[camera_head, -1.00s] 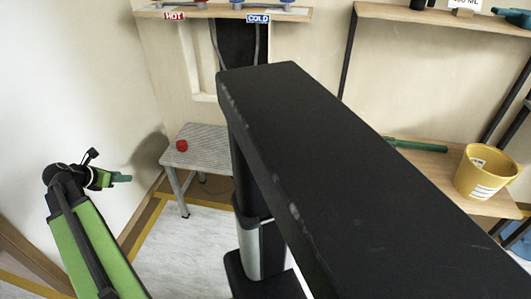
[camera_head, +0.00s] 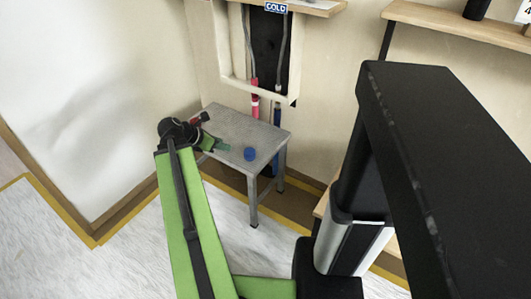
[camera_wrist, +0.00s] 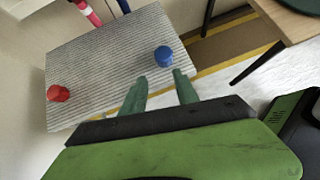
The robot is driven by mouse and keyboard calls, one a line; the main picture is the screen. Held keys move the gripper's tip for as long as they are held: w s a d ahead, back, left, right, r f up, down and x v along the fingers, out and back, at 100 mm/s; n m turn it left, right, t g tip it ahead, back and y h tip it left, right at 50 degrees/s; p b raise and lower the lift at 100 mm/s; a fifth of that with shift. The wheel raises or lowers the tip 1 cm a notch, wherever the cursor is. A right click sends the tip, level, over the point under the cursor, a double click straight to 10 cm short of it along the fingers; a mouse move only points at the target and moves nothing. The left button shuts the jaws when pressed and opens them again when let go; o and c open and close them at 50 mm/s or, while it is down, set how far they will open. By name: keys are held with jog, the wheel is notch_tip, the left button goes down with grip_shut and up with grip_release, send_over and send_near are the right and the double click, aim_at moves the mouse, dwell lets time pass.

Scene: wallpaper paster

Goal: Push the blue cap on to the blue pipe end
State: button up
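The blue cap (camera_head: 249,154) sits on the grey stool top, near its front right part. It also shows in the wrist view (camera_wrist: 164,56), just ahead of the fingertips. My gripper (camera_head: 222,146) is at the left side of the stool, left of the cap. In the wrist view, my gripper's green fingers (camera_wrist: 160,76) are apart with nothing between them. The blue pipe end (camera_head: 277,116) hangs from the wall opening behind the stool, its lower part hidden behind the stool. A blue pipe piece (camera_wrist: 124,5) shows at the wrist view's top edge.
The ribbed grey stool (camera_wrist: 105,55) also bears a red cap (camera_wrist: 58,93) on its left. A red pipe (camera_head: 255,107) hangs left of the blue one. A wooden-topped table (camera_wrist: 293,20) stands right in the wrist view. Floor before the stool is clear.

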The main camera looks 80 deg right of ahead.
aim_at(249, 151)
jog(key=o, duration=0.5)
jog(key=shift+s+d+f, duration=0.1)
jog(key=shift+s, duration=0.15)
jog(key=shift+c, duration=0.2)
jog(key=shift+o, duration=1.4)
jog(key=b+x, duration=0.8)
jog(key=x, duration=0.3)
jog(key=shift+s+f, duration=0.1)
jog(key=shift+f, duration=0.1)
jog(key=shift+s+d+f+b, duration=0.15)
jog(key=shift+s+d+b, duration=0.2)
jog(key=b+x, duration=0.1)
jog(key=x, duration=0.1)
jog(key=b+x, duration=0.2)
jog(key=shift+s+a+f, duration=0.15)
jog(key=shift+s+f, duration=0.15)
jog(key=shift+f, duration=0.1)
jog(key=shift+s+d+f+b, duration=0.2)
jog(key=shift+d+b, duration=0.05)
jog(key=shift+b, duration=0.2)
jog(key=shift+r, duration=0.2)
jog(key=c, duration=1.4)
